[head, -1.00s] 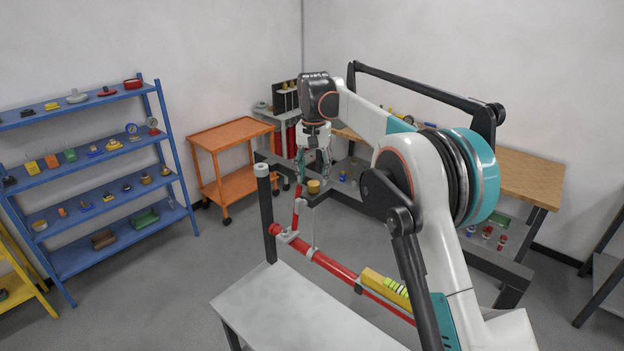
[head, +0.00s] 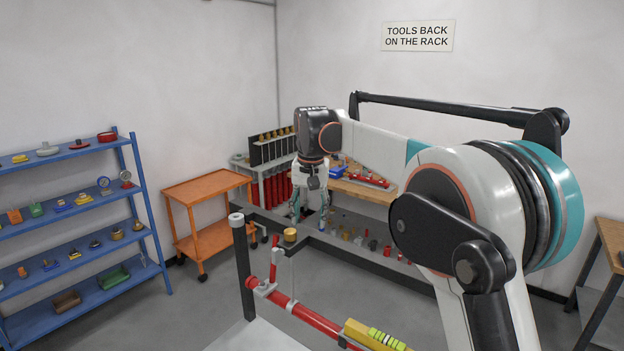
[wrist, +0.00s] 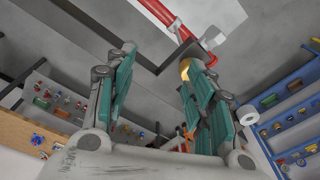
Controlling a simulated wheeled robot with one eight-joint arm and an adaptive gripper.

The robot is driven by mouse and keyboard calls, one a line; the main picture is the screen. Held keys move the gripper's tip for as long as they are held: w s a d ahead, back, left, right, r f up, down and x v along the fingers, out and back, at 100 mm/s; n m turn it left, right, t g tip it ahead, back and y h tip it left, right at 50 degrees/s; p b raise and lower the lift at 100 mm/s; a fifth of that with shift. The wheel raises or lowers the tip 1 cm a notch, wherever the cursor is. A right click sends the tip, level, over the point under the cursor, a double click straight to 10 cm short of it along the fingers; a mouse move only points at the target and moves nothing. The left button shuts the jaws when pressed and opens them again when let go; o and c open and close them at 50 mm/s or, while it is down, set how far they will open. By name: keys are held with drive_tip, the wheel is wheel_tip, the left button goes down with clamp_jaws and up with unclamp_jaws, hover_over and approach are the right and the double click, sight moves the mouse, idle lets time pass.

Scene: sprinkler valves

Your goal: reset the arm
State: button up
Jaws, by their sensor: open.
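My gripper (head: 310,212) hangs down in the head view, above and beside the dark frame behind the red pipe. In the wrist view my gripper (wrist: 155,92) has its two teal-padded fingers spread apart, with nothing between them. A red pipe (head: 315,319) with a grey fitting runs across the bottom of the head view. It also shows in the wrist view (wrist: 160,12), beyond the fingertips. A brass cap (head: 290,235) sits on the dark frame near my gripper. In the wrist view the brass cap (wrist: 185,68) is partly hidden by one finger.
A blue shelf (head: 75,155) with several small parts stands at the left. An orange cart (head: 207,187) stands behind. A wooden workbench (head: 360,190) is at the back. A yellow block (head: 372,335) sits on the pipe. Grey floor is open between shelf and frame.

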drive_tip(key=s+d+f+t+b, duration=0.2)
drive_tip(key=s+d+f+b, duration=0.3)
drive_tip(key=s+d+b, duration=0.4)
drive_tip(key=s+d+f+t+b, duration=0.1)
drive_tip(key=s+d+f+b, duration=0.45)
drive_tip(key=s, duration=0.45)
drive_tip(key=s+d+f+t+b, duration=0.1)
drive_tip(key=s+d+f+b, duration=0.2)
drive_tip(key=s+f+b, duration=0.4)
drive_tip(key=s+d+f+n+t+b, duration=0.1)
drive_tip(key=s+d+f+b, duration=0.3)
drive_tip(key=s+f, duration=0.9)
wheel_tip(320, 180, down, 5)
drive_tip(key=t+b, duration=0.1)
drive_tip(key=b, duration=0.2)
drive_tip(key=shift+n, duration=0.3)
